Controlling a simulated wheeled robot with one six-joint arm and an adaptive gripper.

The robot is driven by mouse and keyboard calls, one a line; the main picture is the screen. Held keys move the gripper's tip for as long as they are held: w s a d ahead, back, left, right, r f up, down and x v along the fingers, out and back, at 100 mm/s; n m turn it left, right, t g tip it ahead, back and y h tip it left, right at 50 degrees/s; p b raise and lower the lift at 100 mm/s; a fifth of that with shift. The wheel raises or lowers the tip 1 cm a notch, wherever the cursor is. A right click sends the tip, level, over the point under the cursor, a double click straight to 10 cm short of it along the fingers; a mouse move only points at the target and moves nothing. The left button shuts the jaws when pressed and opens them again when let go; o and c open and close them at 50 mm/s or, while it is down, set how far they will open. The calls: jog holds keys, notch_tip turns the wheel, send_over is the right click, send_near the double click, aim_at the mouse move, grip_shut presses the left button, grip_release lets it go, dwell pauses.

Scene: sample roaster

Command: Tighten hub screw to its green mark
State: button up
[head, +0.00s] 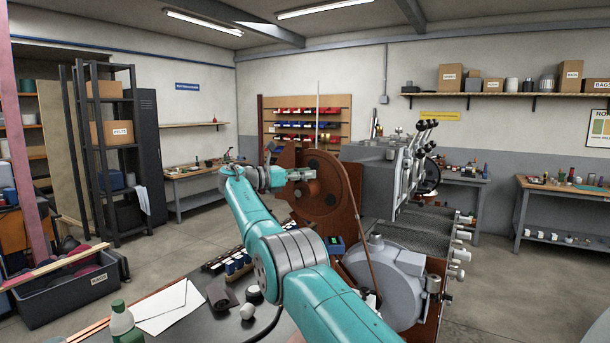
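A large brown wheel (328,198) stands upright on the left side of the roaster (385,165) in the head view. My teal arm reaches up from the bottom, and its wrist turns right toward the wheel. My gripper (308,174) is at the wheel's middle, in front of the hub area. I cannot tell whether it touches the hub. The hub screw and its green mark cannot be made out; the gripper covers that area or they are too small. The gripper's fingers are too small to show whether they are open or shut.
A belt (368,240) runs from the wheel down to a grey round housing (385,280). The dark bench (185,325) in front holds white envelopes (162,308), a green bottle (122,322) and a row of small containers (236,262). Open floor (520,285) lies to the right.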

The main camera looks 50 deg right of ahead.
jog(key=shift+w+d+n+t+h, duration=0.2)
jog(key=shift+n+t+h, duration=0.15)
jog(key=shift+t, duration=0.35)
jog(key=shift+s+a+n+t+h, duration=0.1)
jog(key=shift+s+n+t+h, duration=0.15)
jog(key=shift+n+t+h, duration=0.7)
